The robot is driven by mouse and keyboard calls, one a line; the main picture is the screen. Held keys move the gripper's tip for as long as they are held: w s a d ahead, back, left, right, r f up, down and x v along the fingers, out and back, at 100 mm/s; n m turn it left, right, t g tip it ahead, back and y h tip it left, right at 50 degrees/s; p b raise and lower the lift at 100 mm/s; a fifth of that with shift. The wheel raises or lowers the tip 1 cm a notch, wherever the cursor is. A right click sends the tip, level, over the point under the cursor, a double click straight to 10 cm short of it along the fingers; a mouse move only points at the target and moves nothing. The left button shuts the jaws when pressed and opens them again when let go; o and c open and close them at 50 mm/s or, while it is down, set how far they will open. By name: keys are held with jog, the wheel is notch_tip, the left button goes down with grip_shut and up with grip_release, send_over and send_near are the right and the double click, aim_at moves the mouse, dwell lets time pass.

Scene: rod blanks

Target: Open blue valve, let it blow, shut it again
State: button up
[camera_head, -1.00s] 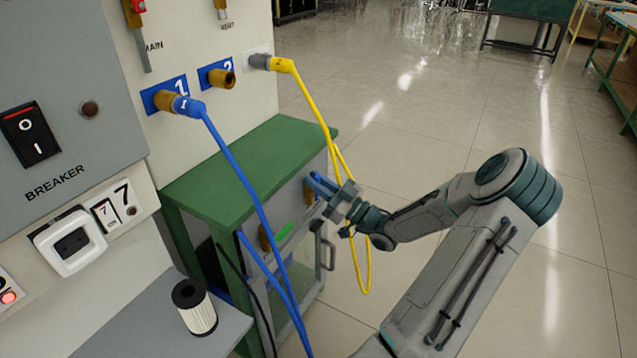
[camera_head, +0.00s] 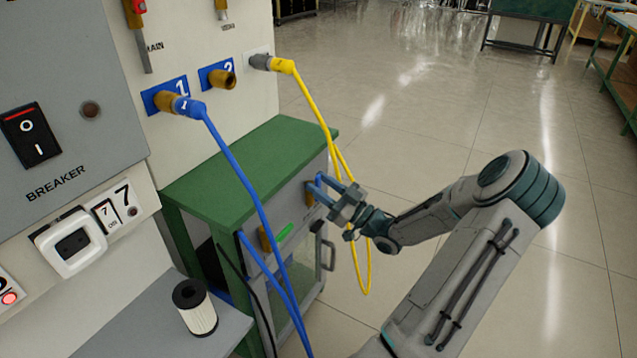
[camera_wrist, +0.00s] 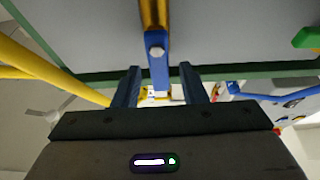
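The blue valve has a brass body (camera_wrist: 154,14) and a blue lever handle (camera_wrist: 158,62). It sits on the front of the green-topped cabinet. In the wrist view the lever hangs in line with the brass body. My gripper (camera_wrist: 158,80) is open, with one finger on each side of the lever's lower part and a visible gap on both sides. In the head view my gripper (camera_head: 326,188) is at the cabinet front, and its fingers partly hide the blue lever (camera_head: 319,181). How deep the lever reaches between the fingers is hard to tell.
A green-handled valve (camera_head: 285,232) is on the same cabinet (camera_head: 240,165), left of my gripper. A blue hose (camera_head: 240,175) and a yellow hose (camera_head: 313,103) hang close by. A cabinet handle (camera_head: 329,255) sticks out below.

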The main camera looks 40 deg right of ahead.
jog(key=p+v, duration=0.1)
jog(key=v, duration=1.1)
jog(key=shift+s+f+p, duration=0.25)
jog(key=shift+s+p, duration=0.1)
jog(key=shift+d, duration=0.1)
